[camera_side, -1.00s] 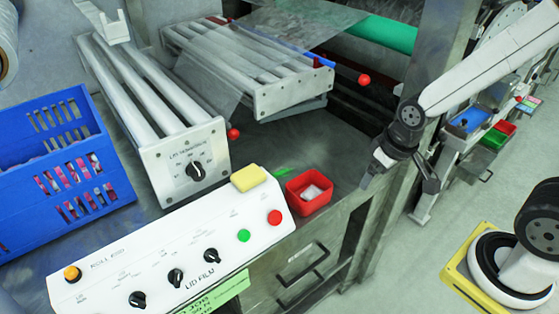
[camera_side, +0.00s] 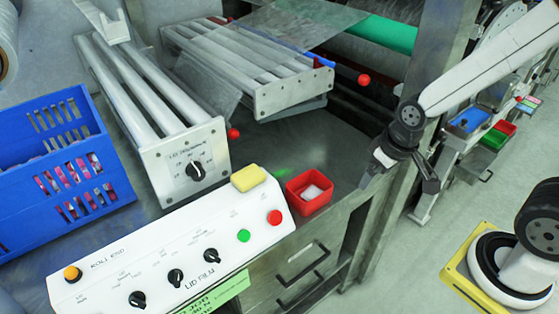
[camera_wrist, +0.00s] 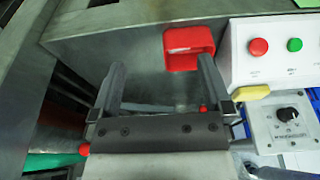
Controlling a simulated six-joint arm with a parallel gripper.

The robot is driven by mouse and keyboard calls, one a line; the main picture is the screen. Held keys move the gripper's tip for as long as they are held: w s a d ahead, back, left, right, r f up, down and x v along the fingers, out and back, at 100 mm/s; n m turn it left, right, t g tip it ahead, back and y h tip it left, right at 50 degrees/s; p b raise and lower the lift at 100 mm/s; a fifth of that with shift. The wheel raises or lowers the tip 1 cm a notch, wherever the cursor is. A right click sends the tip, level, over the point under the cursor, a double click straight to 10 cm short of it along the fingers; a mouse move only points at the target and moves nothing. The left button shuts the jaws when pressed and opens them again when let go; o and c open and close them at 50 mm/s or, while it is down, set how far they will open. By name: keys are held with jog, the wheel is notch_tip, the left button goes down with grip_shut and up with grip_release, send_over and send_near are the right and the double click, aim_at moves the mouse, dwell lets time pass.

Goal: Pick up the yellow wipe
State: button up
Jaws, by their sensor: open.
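The yellow wipe (camera_side: 248,178) lies on the back edge of the white control panel, left of the red tray in the side view. My gripper (camera_side: 400,190) is to the right of the wipe and the red tray, apart from both. In the wrist view my gripper (camera_wrist: 160,80) has its two fingers spread with nothing between them but the metal surface below.
The red tray (camera_side: 296,206) with a white item stands beside the white control panel (camera_side: 150,262), which carries knobs and buttons. Roller units (camera_side: 180,150) and a blue crate (camera_side: 97,112) stand to the left. Bare metal table lies behind the wipe.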

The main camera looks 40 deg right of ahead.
jog(key=shift+w, duration=0.1)
jog(key=m+g+y, duration=0.3)
jog(key=m+y, duration=0.2)
jog(key=m, duration=1.3)
send_near(248, 174)
jog(key=shift+a+f, duration=0.5)
jog(key=shift+f, duration=0.05)
jog(key=shift+f, duration=0.1)
jog(key=shift+x, duration=1.15)
jog(key=shift+f, duration=0.15)
jog(key=shift+x, duration=2.45)
jog(key=shift+d+h, duration=0.1)
jog(key=shift+h, duration=0.2)
jog(key=c, duration=1.1)
